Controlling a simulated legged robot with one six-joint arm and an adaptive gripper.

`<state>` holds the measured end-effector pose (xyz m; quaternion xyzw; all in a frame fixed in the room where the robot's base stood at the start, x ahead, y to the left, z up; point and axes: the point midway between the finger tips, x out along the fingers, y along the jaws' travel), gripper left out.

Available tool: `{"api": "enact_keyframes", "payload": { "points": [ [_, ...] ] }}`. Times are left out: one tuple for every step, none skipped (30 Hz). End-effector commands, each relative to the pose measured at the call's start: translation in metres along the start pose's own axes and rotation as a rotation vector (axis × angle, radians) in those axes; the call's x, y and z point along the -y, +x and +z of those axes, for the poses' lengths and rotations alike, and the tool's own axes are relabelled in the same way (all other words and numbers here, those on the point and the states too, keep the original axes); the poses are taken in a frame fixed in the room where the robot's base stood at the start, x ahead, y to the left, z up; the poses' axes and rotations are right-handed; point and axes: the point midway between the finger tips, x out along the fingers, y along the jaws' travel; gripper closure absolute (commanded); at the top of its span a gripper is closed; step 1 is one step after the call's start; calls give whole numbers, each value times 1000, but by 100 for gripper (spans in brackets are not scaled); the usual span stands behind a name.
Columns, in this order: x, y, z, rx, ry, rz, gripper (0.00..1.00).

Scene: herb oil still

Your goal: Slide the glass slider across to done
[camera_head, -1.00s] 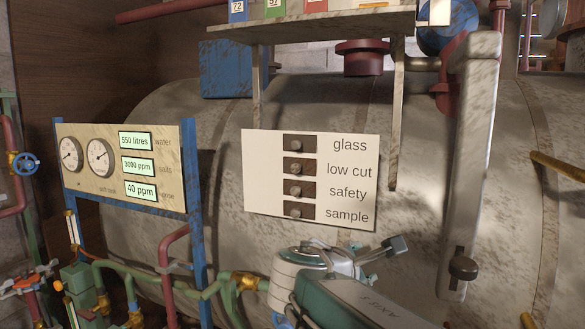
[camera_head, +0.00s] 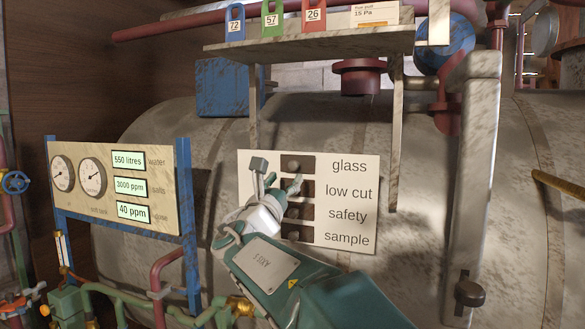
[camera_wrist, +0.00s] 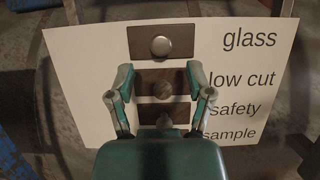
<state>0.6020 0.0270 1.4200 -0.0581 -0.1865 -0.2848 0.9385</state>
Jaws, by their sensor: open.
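The glass slider is a round metal knob (camera_wrist: 160,45) in a dark brown slot, the top one on a white panel (camera_head: 347,198). It sits near the middle of its slot, and its slot also shows in the head view (camera_head: 297,165). My gripper (camera_wrist: 160,72) is open in front of the panel, its fingertips just below the glass slot and on either side of the low cut slot. In the head view my gripper (camera_head: 277,174) covers the panel's left part. Nothing is between the fingers. No "done" marking is visible.
The low cut knob (camera_wrist: 163,90) and safety knob (camera_wrist: 165,120) sit close below. A shelf (camera_head: 315,43) with coloured tags overhangs the panel on posts. A gauge board (camera_head: 120,187) stands at left, and a grey beam (camera_head: 475,170) at right.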

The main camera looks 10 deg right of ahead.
Motion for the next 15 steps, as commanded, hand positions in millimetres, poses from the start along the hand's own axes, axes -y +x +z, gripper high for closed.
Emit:
{"api": "enact_keyframes", "payload": {
  "points": [
    [0, 11, -1, 0, -1, -3, 33],
    [0, 16, -1, 0, 0, -3, 33],
    [0, 23, -1, 0, 0, -2, 33],
    [0, 28, -1, 0, 0, -3, 33],
    [0, 32, -1, 0, 1, -2, 33],
    [0, 37, -1, 0, 1, -1, 33],
    [0, 40, -1, -1, 1, -2, 33],
    [0, 43, -1, -1, 0, -2, 33],
    [0, 47, 0, 0, 1, -1, 33],
    [0, 48, 0, -1, 1, 0, 33],
    [0, 50, 0, -1, 1, 0, 33],
    [0, 51, 0, 0, 1, 0, 33],
    [0, 52, 0, 0, 1, 0, 33],
    [0, 52, 0, 0, 1, 0, 33],
    [0, 53, 0, 0, 1, 0, 33]
  ]
}}
